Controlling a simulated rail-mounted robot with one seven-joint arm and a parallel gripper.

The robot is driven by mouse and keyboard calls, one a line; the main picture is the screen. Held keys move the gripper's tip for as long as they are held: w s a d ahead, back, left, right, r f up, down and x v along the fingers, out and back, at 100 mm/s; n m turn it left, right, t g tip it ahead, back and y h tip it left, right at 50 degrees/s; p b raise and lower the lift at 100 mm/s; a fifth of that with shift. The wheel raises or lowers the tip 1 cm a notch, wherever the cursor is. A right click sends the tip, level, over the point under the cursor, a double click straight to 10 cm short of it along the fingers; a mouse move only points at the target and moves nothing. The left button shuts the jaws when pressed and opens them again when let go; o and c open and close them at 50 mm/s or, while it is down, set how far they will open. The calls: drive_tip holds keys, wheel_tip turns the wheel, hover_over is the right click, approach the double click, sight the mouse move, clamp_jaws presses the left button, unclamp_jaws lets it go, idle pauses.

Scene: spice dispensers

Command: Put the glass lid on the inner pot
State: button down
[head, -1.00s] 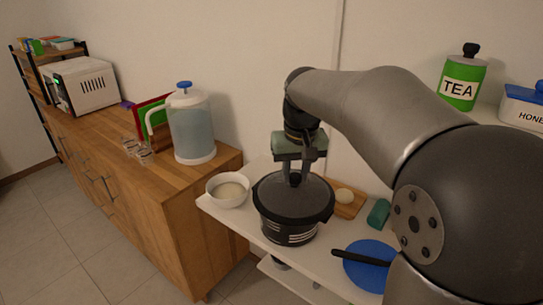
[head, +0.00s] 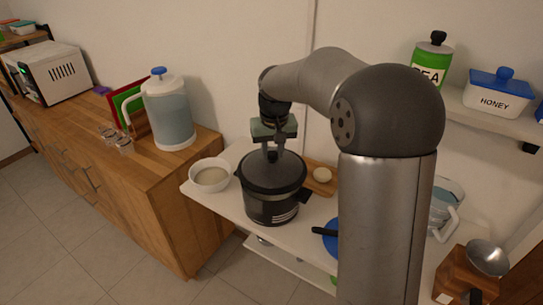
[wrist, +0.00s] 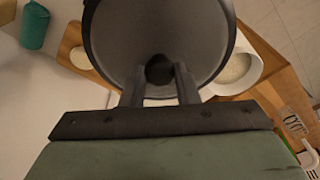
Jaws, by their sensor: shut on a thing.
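The glass lid (head: 262,172) has a dark rim and a dark round knob, which shows between the fingers in the wrist view (wrist: 159,70). My gripper (head: 271,156) is shut on the lid's knob from above. The inner pot (head: 270,204) is a dark pot with light markings and a side handle, standing on the white shelf top. The lid is at the pot's mouth and looks about level; I cannot tell whether it is fully seated. The inside of the pot is hidden under the lid.
A white bowl (head: 209,175) of pale grains stands left of the pot. A cutting board with a pale round item (head: 322,175) lies behind right. A blue plate (head: 331,238) with a dark-handled utensil is at right. A wooden cabinet with a water jug (head: 168,115) stands left.

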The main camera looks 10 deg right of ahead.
sight(272, 153)
drive_tip(key=shift+w+f, duration=0.35)
drive_tip(key=shift+f, duration=1.75)
drive_tip(key=c, duration=1.1)
unclamp_jaws()
drive_tip(key=shift+w, duration=0.1)
drive_tip(key=r, duration=0.4)
drive_tip(key=s+r, duration=0.1)
drive_tip(key=r, duration=0.6)
drive_tip(key=shift+s+r+b, duration=0.3)
drive_tip(key=shift+s+b, duration=0.05)
drive_tip(key=shift+s, duration=0.05)
drive_tip(key=shift+s+r, duration=0.15)
drive_tip(key=shift+g, duration=0.6)
drive_tip(key=s+f, duration=0.4)
drive_tip(key=s, duration=0.6)
drive_tip(key=s+f, duration=0.4)
drive_tip(key=s, duration=0.6)
drive_tip(key=s+f, duration=0.4)
drive_tip(key=s, duration=0.6)
drive_tip(key=shift+a+f, duration=0.1)
drive_tip(key=shift+f, duration=0.05)
